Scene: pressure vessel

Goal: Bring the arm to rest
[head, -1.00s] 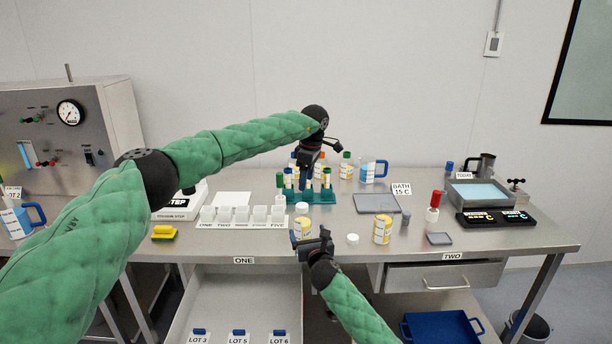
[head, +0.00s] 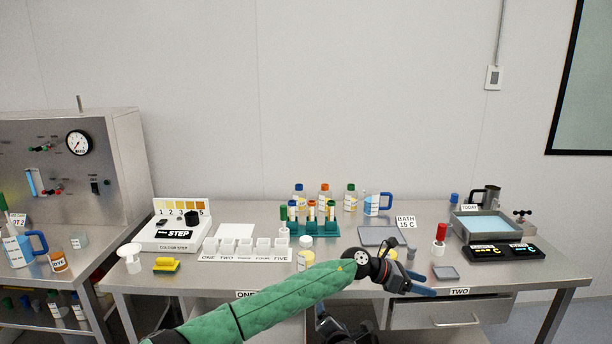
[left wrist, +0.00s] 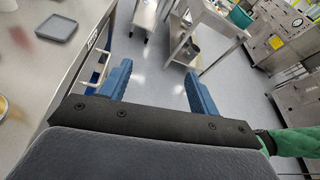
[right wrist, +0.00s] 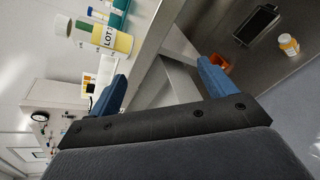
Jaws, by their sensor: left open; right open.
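My left gripper (head: 424,284) is in front of the bench's front edge at right of centre, its green-sleeved arm crossing from the lower left. In the left wrist view its blue fingers (left wrist: 157,76) are apart with nothing between them, over the floor. My right gripper shows in the right wrist view (right wrist: 162,72), its fingers apart and empty, beside the bench edge. Dark parts low in the head view may belong to my right arm. A white-capped, yellow-labelled jar (right wrist: 112,40) stands on the bench near the right gripper; my left arm partly hides the bench front.
A drawer (head: 450,312) is below. The left wrist view shows clear floor (left wrist: 160,60).

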